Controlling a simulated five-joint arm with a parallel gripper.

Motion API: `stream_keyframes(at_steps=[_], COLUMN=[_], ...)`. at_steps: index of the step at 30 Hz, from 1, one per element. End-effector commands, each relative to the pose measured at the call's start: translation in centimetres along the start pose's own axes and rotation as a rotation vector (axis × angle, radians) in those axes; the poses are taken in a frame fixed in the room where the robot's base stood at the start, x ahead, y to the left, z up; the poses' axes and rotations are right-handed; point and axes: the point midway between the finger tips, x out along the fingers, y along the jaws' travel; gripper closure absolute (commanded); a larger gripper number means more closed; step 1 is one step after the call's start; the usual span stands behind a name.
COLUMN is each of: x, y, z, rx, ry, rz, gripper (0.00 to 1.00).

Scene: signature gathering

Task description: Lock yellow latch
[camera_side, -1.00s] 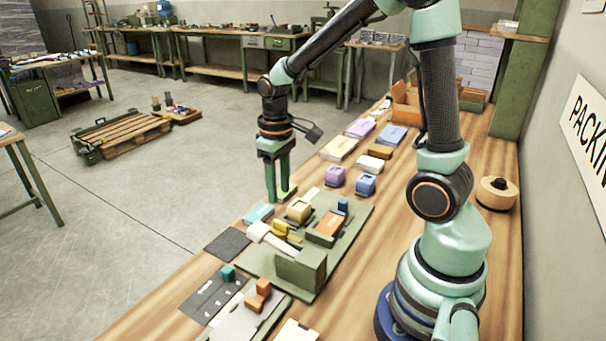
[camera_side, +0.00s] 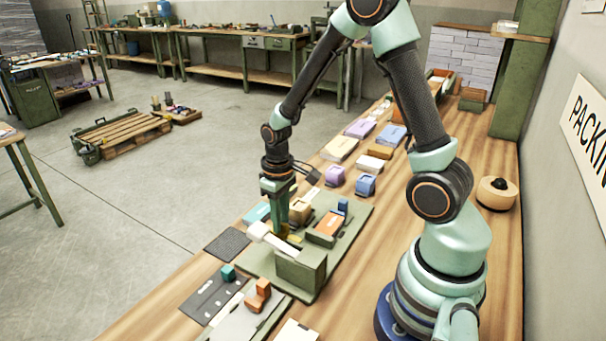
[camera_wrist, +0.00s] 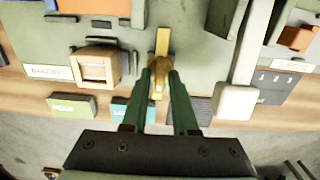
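My gripper (camera_wrist: 159,75) is down at the latch, one green fingertip on each side of the knob. I cannot tell whether the fingertips press on it or leave a small gap. In the side view my gripper (camera_side: 283,230) points down at the plate and mostly hides the latch.
A white-ended lever (camera_wrist: 235,100) lies just right of my gripper in the wrist view. A tan block (camera_wrist: 97,68) stands close on the left. An upright green block (camera_side: 300,270) stands on the plate's near side in the side view.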

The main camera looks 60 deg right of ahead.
Motion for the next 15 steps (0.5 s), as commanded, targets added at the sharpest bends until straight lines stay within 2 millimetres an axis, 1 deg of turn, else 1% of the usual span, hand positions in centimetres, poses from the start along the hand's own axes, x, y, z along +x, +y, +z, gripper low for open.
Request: stream_keyframes(at_steps=[1, 2, 11, 15], x=[-0.02, -0.02, -0.05, -0.06], y=[0.00, 0.00, 0.00, 0.00], z=[0.00, -0.01, -0.01, -0.02], rx=[0.000, 0.000, 0.012, 0.054], ry=[0.000, 0.000, 0.000, 0.000], rz=[0.000, 0.000, 0.000, 0.000], gripper=[0.97, 1.00, 1.00, 1.00])
